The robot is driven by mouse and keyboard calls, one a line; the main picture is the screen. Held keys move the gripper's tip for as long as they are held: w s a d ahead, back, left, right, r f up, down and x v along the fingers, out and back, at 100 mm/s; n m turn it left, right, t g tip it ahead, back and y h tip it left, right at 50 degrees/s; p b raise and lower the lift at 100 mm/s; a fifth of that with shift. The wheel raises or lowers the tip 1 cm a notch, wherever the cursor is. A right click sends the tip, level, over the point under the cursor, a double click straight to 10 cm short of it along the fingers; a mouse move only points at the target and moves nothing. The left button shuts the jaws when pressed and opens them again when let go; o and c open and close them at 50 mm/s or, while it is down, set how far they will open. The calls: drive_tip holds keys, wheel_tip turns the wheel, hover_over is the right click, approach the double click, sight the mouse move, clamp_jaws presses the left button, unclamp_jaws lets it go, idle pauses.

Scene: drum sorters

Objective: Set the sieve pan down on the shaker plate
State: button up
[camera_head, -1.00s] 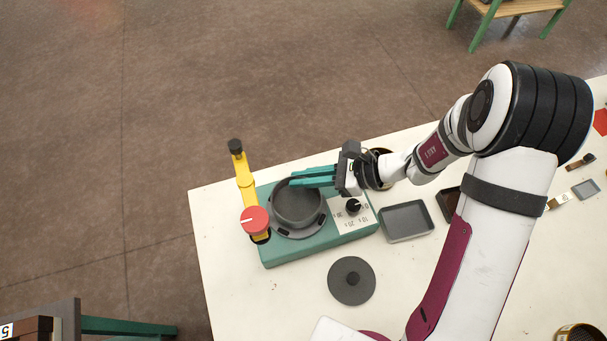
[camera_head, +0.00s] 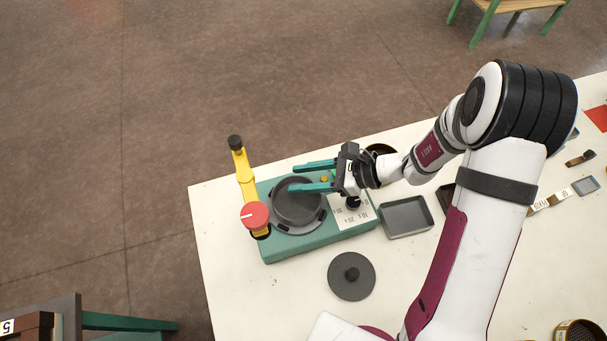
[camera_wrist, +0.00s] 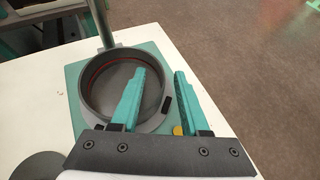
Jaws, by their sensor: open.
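The dark grey sieve pan (camera_head: 297,207) sits on the round grey shaker plate (camera_head: 284,228) of the teal shaker. In the wrist view the pan (camera_wrist: 105,110) looks level, with a reddish ring inside its wall; the plate's rim (camera_wrist: 158,122) shows around it. My gripper (camera_head: 292,177) has teal fingers and is open. One finger reaches over the pan's opening and the other is outside its far side. In the wrist view the open fingers (camera_wrist: 164,70) straddle the pan's wall, which is partly hidden behind the near finger. I cannot tell whether a finger touches it.
A yellow arm with a red knob (camera_head: 255,215) stands at the shaker's left. A dark lid (camera_head: 351,276) lies in front, and a grey tray (camera_head: 407,217) is at the right. The table's front left is clear.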

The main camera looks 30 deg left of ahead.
drive_tip(key=v, duration=1.5)
drive_tip(key=shift+d+r, duration=0.2)
drive_tip(key=shift+d, duration=0.15)
drive_tip(key=s+d+r+n+t+h, duration=0.1)
drive_tip(key=s+d+r+n+h, duration=0.1)
drive_tip(key=s, duration=0.4)
drive_tip(key=s+d+r+n+t+h, duration=0.1)
drive_tip(key=s+d+n+h, duration=0.3)
drive_tip(key=s, duration=0.2)
drive_tip(key=s+d+r+n+t+h, duration=0.1)
drive_tip(key=s+d+r+n+h, duration=0.1)
drive_tip(key=s, duration=0.4)
drive_tip(key=shift+s+d+r+n+h, duration=0.25)
drive_tip(key=shift+d+r+n+h, duration=0.25)
drive_tip(key=shift+h, duration=0.4)
